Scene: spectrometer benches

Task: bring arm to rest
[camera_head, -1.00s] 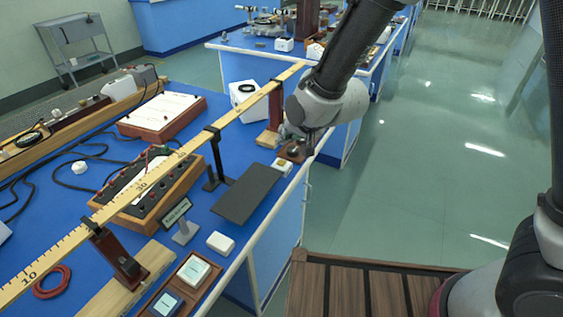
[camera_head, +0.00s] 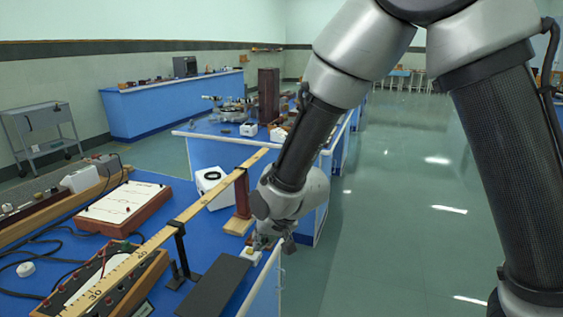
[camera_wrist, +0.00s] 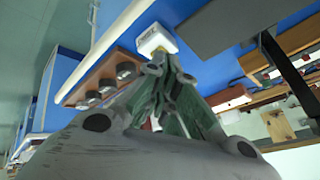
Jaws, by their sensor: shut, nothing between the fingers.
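My gripper (camera_head: 268,243) hangs over the right edge of the nearest blue bench (camera_head: 72,217), close to a small white box with a yellowish top (camera_head: 251,254). In the wrist view my gripper (camera_wrist: 160,62) shows with its fingers together and nothing held. The white box also shows there (camera_wrist: 155,40), just beyond the fingertips. A brown wooden block with several round dark pieces (camera_wrist: 103,84) lies beside it. My arm reaches down from the upper right in the head view.
A long yellow ruler (camera_head: 150,243) on stands runs along the bench. A dark flat plate (camera_head: 215,287) lies near its edge. A white box with a round dark opening (camera_head: 212,186) stands behind the ruler. Another blue bench (camera_head: 232,150) stands beyond. The green floor (camera_head: 400,220) on the right is clear.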

